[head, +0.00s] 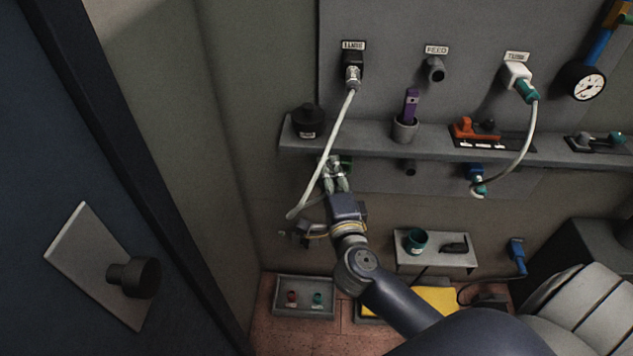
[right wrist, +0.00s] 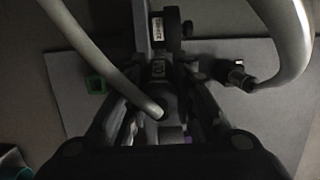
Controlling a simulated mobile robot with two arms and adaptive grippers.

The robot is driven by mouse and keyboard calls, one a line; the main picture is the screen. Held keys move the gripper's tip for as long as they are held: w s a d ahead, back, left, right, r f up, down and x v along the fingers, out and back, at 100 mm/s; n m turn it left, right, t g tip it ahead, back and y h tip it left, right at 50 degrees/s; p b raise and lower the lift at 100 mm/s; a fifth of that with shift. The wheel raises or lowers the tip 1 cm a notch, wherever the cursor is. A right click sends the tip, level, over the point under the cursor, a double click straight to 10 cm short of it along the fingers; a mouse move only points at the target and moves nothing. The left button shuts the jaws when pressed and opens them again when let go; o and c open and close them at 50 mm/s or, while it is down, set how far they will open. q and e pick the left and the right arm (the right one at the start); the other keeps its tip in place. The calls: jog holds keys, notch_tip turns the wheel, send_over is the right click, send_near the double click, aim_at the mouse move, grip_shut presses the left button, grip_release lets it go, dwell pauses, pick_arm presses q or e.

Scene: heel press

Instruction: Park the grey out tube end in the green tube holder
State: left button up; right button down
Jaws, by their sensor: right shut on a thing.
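The grey tube (head: 322,150) hangs from a plug in a black socket (head: 353,62) at the upper left of the wall panel. It runs down past the shelf and bends near my right gripper (head: 335,172). My right gripper is shut on the tube's lower end. In the right wrist view the tube (right wrist: 125,85) runs in between the fingers (right wrist: 165,118), which partly hide its end. The green tube holder (head: 346,162) is just behind the gripper, under the shelf, mostly covered. In the right wrist view the holder (right wrist: 95,84) is left of the fingers, apart from them. My left gripper is not in view.
The shelf (head: 390,147) carries a black jar (head: 308,121), a cup with a purple item (head: 404,130) and an orange device (head: 474,129). Another pale tube (head: 526,140) hangs at right. A tray (head: 304,297) and a small ledge (head: 437,260) are lower. A blue door (head: 85,270) stands left.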

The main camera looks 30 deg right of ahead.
pick_arm(q)
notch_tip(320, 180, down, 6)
jog(key=b, duration=0.4)
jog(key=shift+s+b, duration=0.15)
jog(key=shift+b, duration=0.2)
pick_arm(e)
jog(key=w+d+f+m+g+h, duration=0.1)
jog(key=d+f+h, duration=0.1)
jog(key=f, duration=0.5)
jog(key=w+d+f+m+g+h, duration=0.1)
jog(key=w+d+f+h, duration=0.1)
jog(key=d+f, duration=0.2)
notch_tip(320, 180, down, 4)
jog(key=shift+w+d+r+m, duration=0.2)
jog(key=shift+d+m, duration=0.1)
jog(key=shift+m, duration=0.1)
pick_arm(q)
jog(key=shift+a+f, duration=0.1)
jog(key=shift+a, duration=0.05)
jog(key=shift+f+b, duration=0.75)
jog(key=shift+b, duration=0.05)
pick_arm(e)
jog(key=x, duration=0.5)
jog(key=shift+w+d, duration=0.2)
jog(key=shift+w, duration=0.15)
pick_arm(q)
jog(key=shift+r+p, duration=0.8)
pick_arm(e)
jog(key=shift+w+d, duration=0.25)
jog(key=shift+w, duration=0.15)
